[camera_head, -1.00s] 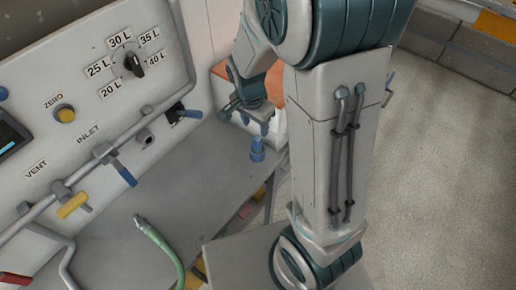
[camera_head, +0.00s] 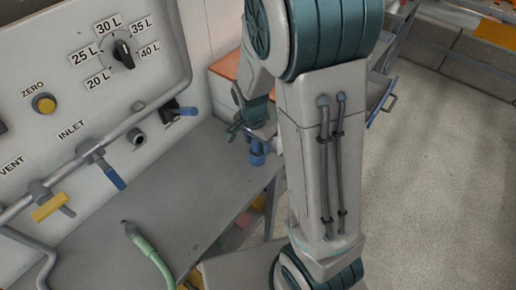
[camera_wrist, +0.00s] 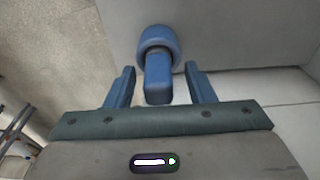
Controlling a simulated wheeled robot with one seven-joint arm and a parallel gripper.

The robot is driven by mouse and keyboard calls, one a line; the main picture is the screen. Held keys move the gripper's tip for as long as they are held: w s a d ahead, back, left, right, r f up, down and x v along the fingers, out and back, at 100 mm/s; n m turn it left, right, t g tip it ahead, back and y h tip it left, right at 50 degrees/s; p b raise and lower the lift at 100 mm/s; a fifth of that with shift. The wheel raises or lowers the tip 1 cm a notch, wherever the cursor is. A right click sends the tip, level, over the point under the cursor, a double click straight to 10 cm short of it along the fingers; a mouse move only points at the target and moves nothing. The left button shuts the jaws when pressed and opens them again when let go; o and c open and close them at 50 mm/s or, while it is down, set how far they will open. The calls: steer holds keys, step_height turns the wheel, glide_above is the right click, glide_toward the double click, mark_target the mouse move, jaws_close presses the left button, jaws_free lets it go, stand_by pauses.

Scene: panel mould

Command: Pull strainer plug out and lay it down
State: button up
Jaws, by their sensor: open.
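The strainer plug (camera_head: 257,158) is a small blue piece standing on the grey bench at its right end. In the wrist view the blue plug (camera_wrist: 158,78) shows a round base and a narrower grip pointing toward my palm. My gripper (camera_wrist: 158,88) is open, with one blue finger on each side of the plug's grip and visible gaps on both sides. In the head view my gripper (camera_head: 250,138) is right at the plug's top, partly hidden behind my own arm. Whether the plug sits in a socket cannot be told.
The grey bench (camera_head: 175,195) is mostly clear left of the plug. A green hose (camera_head: 145,245) lies at its front. The panel (camera_head: 75,85) stands behind, with a blue-handled inlet valve (camera_head: 115,178), a yellow-handled vent valve (camera_head: 48,207) and a dial (camera_head: 123,54).

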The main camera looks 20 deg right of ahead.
jaws_close()
steer(key=shift+r, duration=0.1)
steer(key=shift+s+r+p, duration=0.1)
steer(key=shift+r+p, duration=2.5)
steer(key=shift+r, duration=0.85)
steer(key=shift+r, duration=0.1)
steer(key=shift+r+p, duration=1.4)
steer(key=shift+r, duration=0.5)
